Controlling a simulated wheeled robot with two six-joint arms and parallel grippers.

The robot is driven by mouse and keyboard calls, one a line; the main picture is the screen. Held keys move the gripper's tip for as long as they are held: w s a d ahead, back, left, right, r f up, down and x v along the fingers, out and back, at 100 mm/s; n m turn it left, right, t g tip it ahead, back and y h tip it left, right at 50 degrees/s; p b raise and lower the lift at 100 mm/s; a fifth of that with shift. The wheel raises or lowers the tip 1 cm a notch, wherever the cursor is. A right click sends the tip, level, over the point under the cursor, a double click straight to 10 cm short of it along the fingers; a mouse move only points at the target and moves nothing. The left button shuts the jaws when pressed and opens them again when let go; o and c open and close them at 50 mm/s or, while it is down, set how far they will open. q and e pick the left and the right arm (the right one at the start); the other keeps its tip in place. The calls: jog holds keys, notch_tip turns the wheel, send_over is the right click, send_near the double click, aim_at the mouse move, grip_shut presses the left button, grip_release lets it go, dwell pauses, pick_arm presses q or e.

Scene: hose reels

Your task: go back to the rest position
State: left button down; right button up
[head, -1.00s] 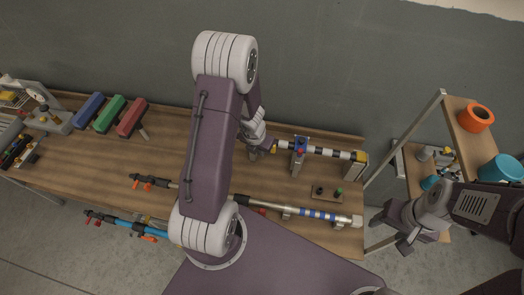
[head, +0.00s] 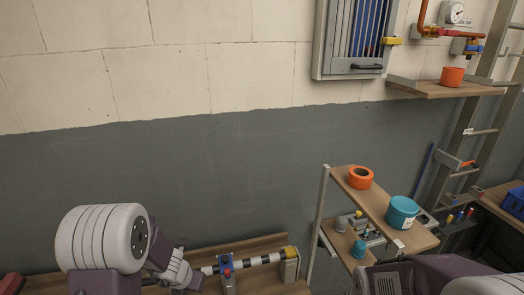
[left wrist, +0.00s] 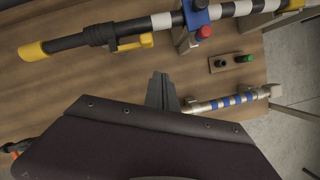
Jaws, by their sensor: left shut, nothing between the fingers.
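My left gripper (left wrist: 162,92) shows in the left wrist view with its fingers together and nothing between them. It is above the wooden bench, below the black and white striped rod with yellow ends (left wrist: 160,22) and apart from it. In the head view my left arm stands at the lower left, its wrist beside the left end of the striped rod (head: 262,260). My right arm shows only as links at the lower right edge of the head view; its gripper is out of the picture.
A blue clamp (left wrist: 197,14) holds the striped rod. A silver rod with blue bands (left wrist: 232,101) and a small button board (left wrist: 230,63) lie nearby. Right of the bench, a shelf carries an orange reel (head: 360,177) and a teal pot (head: 402,212). A barred wall cabinet (head: 352,40) hangs above.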

pick_arm(q)
jog(key=s+d+f+m+h+b, duration=0.1)
jog(key=d+f+m+b, duration=0.5)
jog(key=m+b, duration=0.15)
jog(key=s+f+m+g+b, duration=0.1)
jog(key=s+m, duration=0.5)
jog(key=m, duration=0.7)
jog(key=s+f+m+g+b, duration=0.2)
jog(key=s+m, duration=0.4)
jog(key=m, duration=0.7)
jog(key=shift+s+a+f+m+y, duration=0.25)
jog(key=shift+s+a+m+y, duration=0.1)
jog(key=shift+y, duration=0.05)
pick_arm(e)
notch_tip(320, 180, down, 16)
jog(key=shift+r, duration=0.2)
